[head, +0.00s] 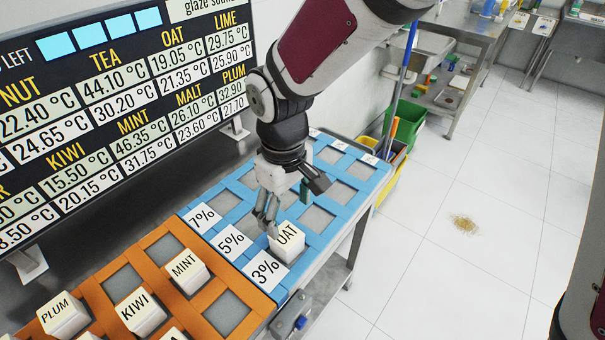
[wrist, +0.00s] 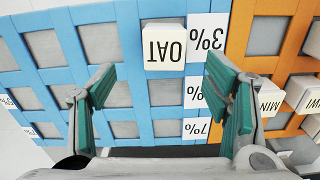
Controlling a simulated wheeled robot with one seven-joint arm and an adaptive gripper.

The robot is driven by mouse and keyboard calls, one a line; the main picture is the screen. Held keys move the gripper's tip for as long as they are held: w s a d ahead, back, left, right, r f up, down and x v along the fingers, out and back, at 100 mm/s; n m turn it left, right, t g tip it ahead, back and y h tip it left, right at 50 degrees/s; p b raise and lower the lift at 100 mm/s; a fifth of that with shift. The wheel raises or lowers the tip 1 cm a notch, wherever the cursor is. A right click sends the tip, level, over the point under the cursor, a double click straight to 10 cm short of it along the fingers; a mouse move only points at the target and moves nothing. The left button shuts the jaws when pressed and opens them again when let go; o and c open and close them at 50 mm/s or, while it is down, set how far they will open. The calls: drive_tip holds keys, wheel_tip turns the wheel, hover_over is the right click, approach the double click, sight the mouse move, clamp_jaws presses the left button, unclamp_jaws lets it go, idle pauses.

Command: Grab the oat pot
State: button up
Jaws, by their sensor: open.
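The oat pot (head: 287,243) is a white block-shaped pot with OAT on its top. It sits in a cell of the blue rack (head: 330,238), beside the 3% label. It also shows in the wrist view (wrist: 164,47), upside down near the top middle. My gripper (head: 268,222) is above the blue rack, close to the pot on its left side in the head view. In the wrist view its two green-padded fingers (wrist: 168,100) are wide apart with nothing between them, and the pot lies beyond the fingertips.
An orange rack (head: 207,322) beside the blue one holds white pots, including MINT (head: 184,271), KIWI (head: 141,311) and PLUM (head: 63,314). Other blue cells look empty. A temperature board (head: 120,110) stands behind the racks. Open floor with a spill (head: 464,224) lies right.

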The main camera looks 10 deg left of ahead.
sight(286, 235)
wheel_tip(286, 235, down, 4)
drive_tip(key=shift+r, duration=0.1)
drive_tip(key=shift+s+a+f, duration=0.1)
drive_tip(key=shift+s+f, duration=0.05)
drive_tip(key=shift+f, duration=1.3)
drive_tip(key=shift+s+a+f, duration=0.1)
drive_tip(key=shift+f, duration=1.35)
drive_tip(key=shift+c, duration=0.6)
drive_tip(key=c, duration=1.4)
drive_tip(key=shift+r, duration=0.15)
